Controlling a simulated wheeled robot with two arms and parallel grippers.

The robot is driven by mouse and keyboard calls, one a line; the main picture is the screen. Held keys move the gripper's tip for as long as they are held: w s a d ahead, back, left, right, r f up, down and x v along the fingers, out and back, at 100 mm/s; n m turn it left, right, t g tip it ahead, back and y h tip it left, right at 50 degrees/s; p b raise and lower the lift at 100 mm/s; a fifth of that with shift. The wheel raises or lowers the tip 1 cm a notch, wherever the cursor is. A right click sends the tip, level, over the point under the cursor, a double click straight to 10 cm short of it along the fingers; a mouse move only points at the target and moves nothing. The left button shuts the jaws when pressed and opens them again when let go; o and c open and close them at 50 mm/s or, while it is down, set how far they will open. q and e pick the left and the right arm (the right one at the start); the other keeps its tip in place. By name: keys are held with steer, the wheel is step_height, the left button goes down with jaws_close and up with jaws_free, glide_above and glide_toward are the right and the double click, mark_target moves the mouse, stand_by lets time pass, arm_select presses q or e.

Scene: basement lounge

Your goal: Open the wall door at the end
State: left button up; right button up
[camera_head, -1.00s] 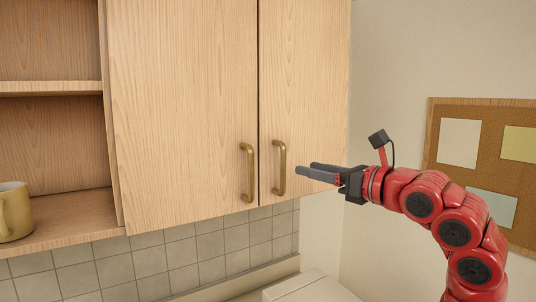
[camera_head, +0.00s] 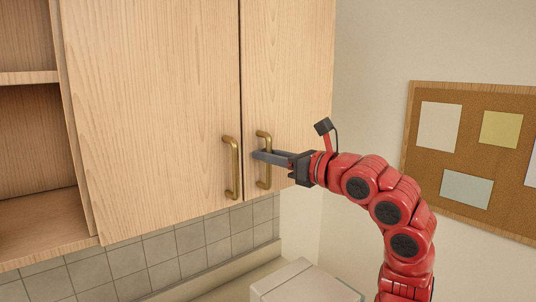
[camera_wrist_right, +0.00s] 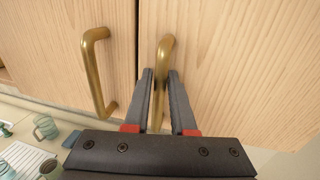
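The end wall door is the narrow wooden cabinet door (camera_head: 290,70) at the right, and it is closed. Its brass handle (camera_head: 267,137) stands upright near its left edge. My right gripper (camera_head: 262,155) is at this handle. In the right wrist view the same handle (camera_wrist_right: 165,48) runs down between the two fingers of the right gripper (camera_wrist_right: 160,75). The fingers are apart, one on each side of the bar, with a gap showing. My left gripper is out of view.
The wider closed door (camera_head: 160,110) with its own brass handle (camera_head: 231,170) is just left. An open shelf (camera_head: 40,215) is at far left. A cork board (camera_head: 420,175) hangs on the right wall. A pale box (camera_head: 300,285) stands below.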

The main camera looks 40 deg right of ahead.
jaws_close()
stand_by(1.1)
